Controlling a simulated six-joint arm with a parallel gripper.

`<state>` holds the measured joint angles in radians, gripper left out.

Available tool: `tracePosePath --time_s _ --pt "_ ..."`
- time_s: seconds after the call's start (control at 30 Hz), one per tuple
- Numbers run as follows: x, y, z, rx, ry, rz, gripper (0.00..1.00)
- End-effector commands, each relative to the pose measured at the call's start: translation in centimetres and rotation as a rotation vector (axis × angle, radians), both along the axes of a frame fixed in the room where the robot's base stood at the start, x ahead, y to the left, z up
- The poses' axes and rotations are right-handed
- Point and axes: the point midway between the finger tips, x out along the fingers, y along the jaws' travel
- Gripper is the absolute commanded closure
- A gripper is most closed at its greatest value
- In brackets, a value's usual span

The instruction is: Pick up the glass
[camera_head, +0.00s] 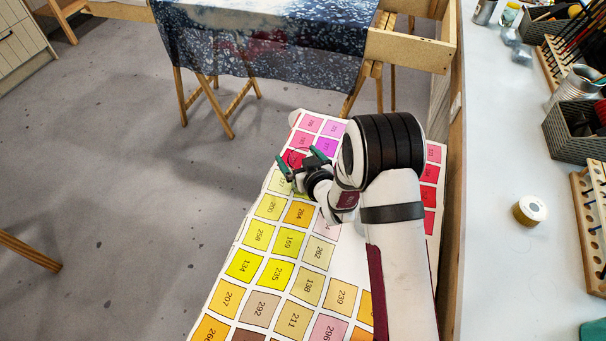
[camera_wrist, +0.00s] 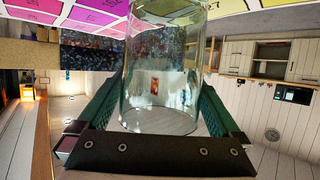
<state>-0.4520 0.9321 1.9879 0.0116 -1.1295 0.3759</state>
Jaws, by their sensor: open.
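A clear, empty-looking glass (camera_wrist: 160,90) fills the middle of the wrist view. It stands between the two green fingers of my gripper (camera_wrist: 160,85), with its wide round end towards the dark palm bar. The fingers are open, one on each side of the glass; whether either touches it I cannot tell. In the head view my gripper (camera_head: 301,160) is low over the far part of the colour chart (camera_head: 240,262). The glass cannot be made out clearly there.
The chart of numbered colour squares covers the work surface around my arm. A long white counter (camera_head: 500,270) at right holds a roll of tape (camera_head: 529,210), grey baskets (camera_head: 574,132) and wooden racks. A patterned blue cloth (camera_head: 270,35) hangs on a wooden frame beyond.

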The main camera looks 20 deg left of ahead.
Motion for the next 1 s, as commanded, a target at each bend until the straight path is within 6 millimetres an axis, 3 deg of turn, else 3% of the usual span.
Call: tracePosePath --time_s 0.07,0.53,1.0 --pt "0.0 0.0 0.0 0.000 0.000 0.000 0.02" --pt "0.0 0.0 0.1 0.000 0.000 0.000 0.86" --pt "0.0 0.0 1.1 0.001 -0.002 0.000 0.89"
